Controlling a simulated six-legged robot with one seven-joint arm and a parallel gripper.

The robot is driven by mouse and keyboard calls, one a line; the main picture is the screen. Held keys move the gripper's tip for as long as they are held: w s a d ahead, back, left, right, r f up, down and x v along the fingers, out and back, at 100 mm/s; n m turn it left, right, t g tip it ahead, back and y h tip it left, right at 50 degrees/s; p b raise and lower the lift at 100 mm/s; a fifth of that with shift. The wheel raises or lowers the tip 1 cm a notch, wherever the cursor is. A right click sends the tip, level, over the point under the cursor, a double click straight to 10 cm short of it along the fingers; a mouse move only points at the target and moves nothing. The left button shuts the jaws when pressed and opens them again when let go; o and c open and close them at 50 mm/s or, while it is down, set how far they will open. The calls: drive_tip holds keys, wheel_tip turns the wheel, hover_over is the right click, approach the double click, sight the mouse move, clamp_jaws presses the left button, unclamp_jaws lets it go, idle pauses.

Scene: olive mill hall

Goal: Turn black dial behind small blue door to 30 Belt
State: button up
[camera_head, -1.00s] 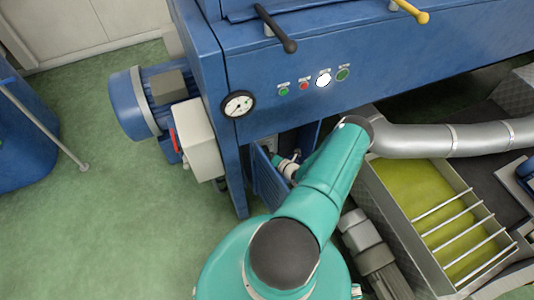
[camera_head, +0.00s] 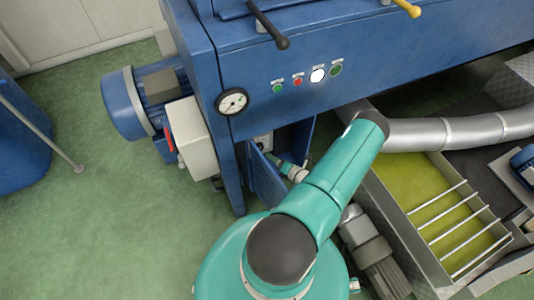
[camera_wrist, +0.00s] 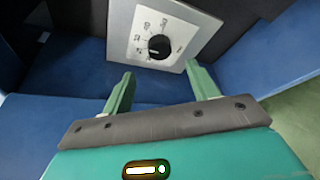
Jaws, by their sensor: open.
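The black dial (camera_wrist: 158,46) sits on a light grey plate (camera_wrist: 185,30) with printed marks around it, in the upper middle of the wrist view. The marks are too small to read. My gripper (camera_wrist: 163,80) is open and empty; its two green fingers point toward the plate, and the dial lies beyond and between the fingertips, apart from them. In the head view the small blue door (camera_head: 266,180) stands open at the low front of the blue machine, and my arm reaches in beside it. The dial's details cannot be made out there.
The blue machine (camera_head: 400,60) has a round gauge (camera_head: 232,101), several buttons and a black-handled lever (camera_head: 268,25) above the opening. A silver pipe (camera_head: 445,133) and a tray of yellow-green liquid (camera_head: 410,185) lie to the right. Green floor at left is open.

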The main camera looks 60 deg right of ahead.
drive_tip(key=v, duration=0.5)
drive_tip(key=shift+s, duration=0.2)
idle(0.4)
